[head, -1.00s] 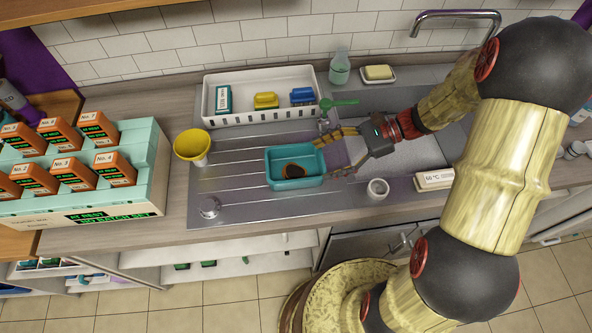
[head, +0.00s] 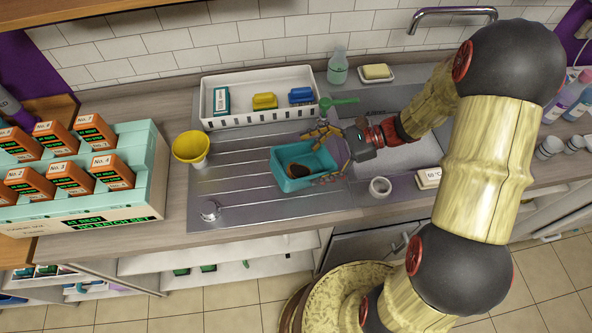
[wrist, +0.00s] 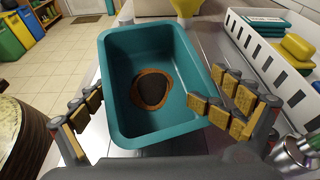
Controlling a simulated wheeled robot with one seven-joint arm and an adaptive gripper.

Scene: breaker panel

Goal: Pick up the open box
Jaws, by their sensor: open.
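The open box (head: 284,183) is a teal, open-topped rectangular tub on the ribbed steel drainboard. A brown-rimmed dark round patch or piece lies on its floor. My gripper (head: 322,157) is open at the box's right end, one finger by the far long side and one by the near. In the wrist view the box (wrist: 150,148) stands between the spread fingers of my gripper (wrist: 146,100). The right fingertips overlap the box's right rim; I cannot tell whether they touch it. The left finger is clear of the wall.
A white slotted tray (head: 262,118) with blocks, a green scoop (head: 340,101) and a soap bottle (head: 338,68) are behind. A white ring-shaped cup (head: 380,187) is at right front.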

